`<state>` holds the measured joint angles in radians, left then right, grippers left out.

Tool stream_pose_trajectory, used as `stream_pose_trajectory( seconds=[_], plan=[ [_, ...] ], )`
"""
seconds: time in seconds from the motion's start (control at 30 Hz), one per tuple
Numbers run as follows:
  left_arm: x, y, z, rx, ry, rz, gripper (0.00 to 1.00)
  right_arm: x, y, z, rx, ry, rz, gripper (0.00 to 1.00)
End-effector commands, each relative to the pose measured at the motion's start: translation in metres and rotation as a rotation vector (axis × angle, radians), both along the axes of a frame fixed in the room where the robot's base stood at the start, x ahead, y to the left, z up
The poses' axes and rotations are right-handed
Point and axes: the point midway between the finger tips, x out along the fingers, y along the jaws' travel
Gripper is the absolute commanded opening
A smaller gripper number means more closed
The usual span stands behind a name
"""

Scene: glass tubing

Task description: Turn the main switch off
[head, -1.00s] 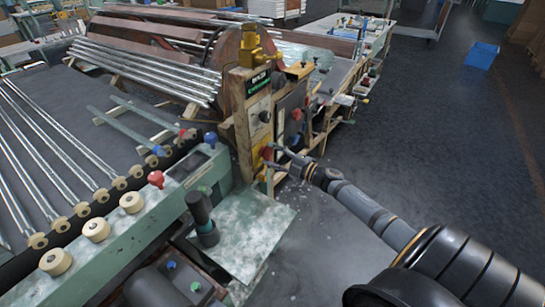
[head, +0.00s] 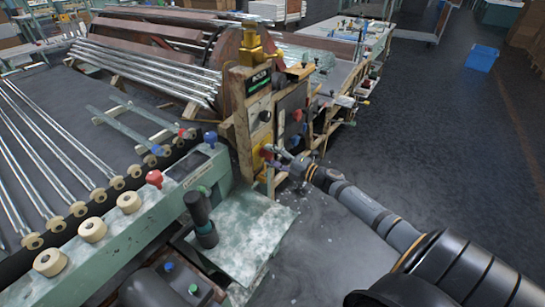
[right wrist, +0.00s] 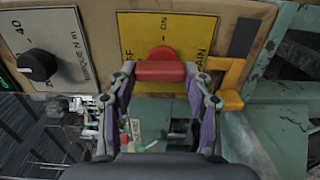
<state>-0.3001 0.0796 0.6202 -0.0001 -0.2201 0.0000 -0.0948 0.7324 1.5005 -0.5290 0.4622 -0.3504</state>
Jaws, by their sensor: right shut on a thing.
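The main switch has a red handle (right wrist: 160,70) on a yellow plate (right wrist: 190,36). The handle lies crosswise in the right wrist view. My right gripper (right wrist: 162,73) is shut on it, with one finger at each end. In the head view my right gripper (head: 278,158) reaches the wooden panel post (head: 241,125) from the right; the handle is mostly hidden there. My left gripper is not in view.
A yellow bracket (right wrist: 230,84) sits close beside the right finger. A black torque knob (right wrist: 37,65) is left of the plate. In the head view, a green machine bench (head: 130,235) with rollers and glass tubes fills the left. Open floor (head: 430,150) lies at the right.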

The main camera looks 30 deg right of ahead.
Motion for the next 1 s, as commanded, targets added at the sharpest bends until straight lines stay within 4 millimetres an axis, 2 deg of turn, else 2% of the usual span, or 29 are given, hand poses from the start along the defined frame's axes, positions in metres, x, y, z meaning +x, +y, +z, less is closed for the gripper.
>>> stream_pose_trajectory(
  seconds=[0.23, 0.27, 0.43, 0.77, 0.87, 1.0],
  plan=[
    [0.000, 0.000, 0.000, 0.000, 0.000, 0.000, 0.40, -0.001, 0.000, -0.002, -0.005, 0.001, 0.001, 0.19],
    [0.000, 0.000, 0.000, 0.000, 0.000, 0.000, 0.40, -0.001, 0.000, -0.002, -0.005, 0.001, 0.001, 0.52],
    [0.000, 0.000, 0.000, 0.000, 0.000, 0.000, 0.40, 0.000, 0.000, -0.001, -0.004, 0.001, 0.001, 0.74],
    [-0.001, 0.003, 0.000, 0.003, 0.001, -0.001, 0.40, -0.001, -0.001, -0.001, -0.002, 0.001, 0.001, 0.74],
    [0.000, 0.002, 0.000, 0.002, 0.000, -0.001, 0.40, -0.008, -0.004, -0.001, -0.004, 0.003, 0.002, 0.74],
    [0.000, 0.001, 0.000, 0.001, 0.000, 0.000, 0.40, -0.026, -0.010, -0.002, -0.005, 0.007, 0.003, 0.74]
  ],
)
